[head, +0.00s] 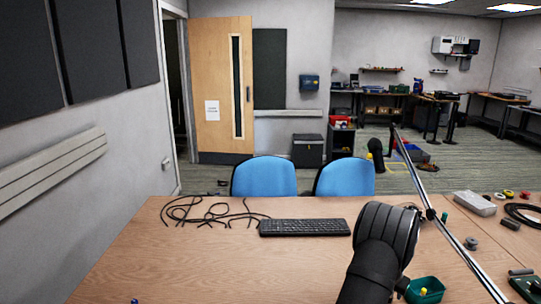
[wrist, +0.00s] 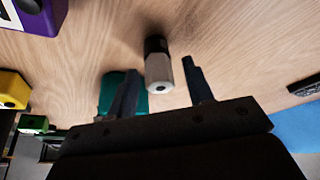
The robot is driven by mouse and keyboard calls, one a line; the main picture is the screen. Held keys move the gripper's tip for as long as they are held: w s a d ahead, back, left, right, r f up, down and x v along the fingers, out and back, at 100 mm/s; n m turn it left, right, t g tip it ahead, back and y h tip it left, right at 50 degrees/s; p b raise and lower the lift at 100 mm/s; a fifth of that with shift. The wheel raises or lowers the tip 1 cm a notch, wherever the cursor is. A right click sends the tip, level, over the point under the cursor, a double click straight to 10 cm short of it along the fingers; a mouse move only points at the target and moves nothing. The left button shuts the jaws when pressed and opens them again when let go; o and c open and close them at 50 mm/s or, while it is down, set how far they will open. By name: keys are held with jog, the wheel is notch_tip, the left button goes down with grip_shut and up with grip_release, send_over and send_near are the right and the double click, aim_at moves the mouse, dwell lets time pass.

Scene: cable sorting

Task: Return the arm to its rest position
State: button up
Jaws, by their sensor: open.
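My gripper (wrist: 160,68) is open in the wrist view, with its two dark fingers spread apart. A white and black cylinder (wrist: 158,72) shows between and beyond the fingers; I cannot tell how far it is from them. A teal container (wrist: 110,92) is partly hidden behind the left finger. In the head view my dark arm rises from the bottom edge over the table, and the gripper's fingers cannot be made out. Black cables (head: 205,212) lie loosely on the wooden table (head: 200,265), left of the black keyboard (head: 304,228).
A teal bin (head: 427,289) with something yellow in it stands right of my arm. A thin metal pole (head: 456,240) slants across the right side. A grey box (head: 474,203) and small parts lie at the right. Two blue chairs (head: 264,177) stand behind. The table's left front is mostly clear.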

jog(key=v, duration=1)
jog(key=x, duration=1.1)
jog(key=shift+f, duration=0.4)
jog(key=r, duration=0.5)
jog(key=shift+s+d, duration=0.2)
jog(key=shift+d, duration=0.05)
jog(key=s+d+r, duration=0.4)
jog(key=s+r, duration=0.3)
jog(key=s, duration=0.3)
jog(key=w+a+n+y, duration=0.1)
jog(key=w+a+n, duration=0.2)
jog(key=w+a, duration=0.6)
jog(key=w+a+n+t+y, duration=0.1)
jog(key=w+a+n, duration=0.4)
jog(key=a, duration=0.8)
jog(key=w+a+n+y, duration=0.2)
jog(key=w+a, duration=0.6)
jog(key=a, duration=0.3)
jog(key=w+a+f+n+y, duration=0.1)
jog(key=w+a+n, duration=0.1)
jog(key=a, duration=1.2)
jog(key=shift+w+a+n, duration=0.2)
jog(key=shift+a+n, duration=0.2)
jog(key=shift+n, duration=0.3)
